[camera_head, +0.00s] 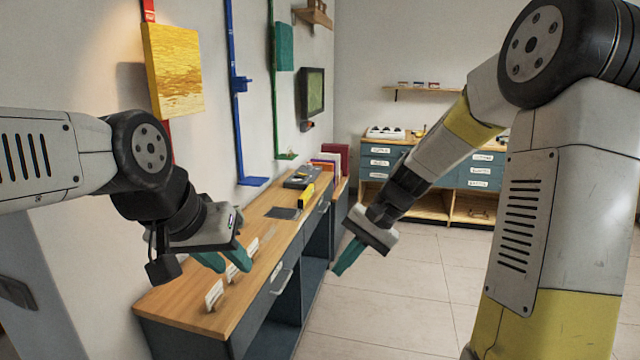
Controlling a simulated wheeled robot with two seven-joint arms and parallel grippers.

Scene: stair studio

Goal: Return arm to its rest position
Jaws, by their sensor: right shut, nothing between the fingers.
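My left gripper (225,260) comes in from the left, with its two teal fingers apart and pointing down. It is over the near part of the wooden worktop (175,297) and nothing shows between its fingers. My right gripper (341,270) hangs at the end of the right arm, over the floor to the right of the worktop. Its teal fingers are together and it holds nothing.
Small white label cards (214,295) stand on the worktop near my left gripper. Farther along are a dark box (301,180) and upright books (334,162). Blue drawer cabinets (482,178) stand at the back wall. The tiled floor (430,265) is clear.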

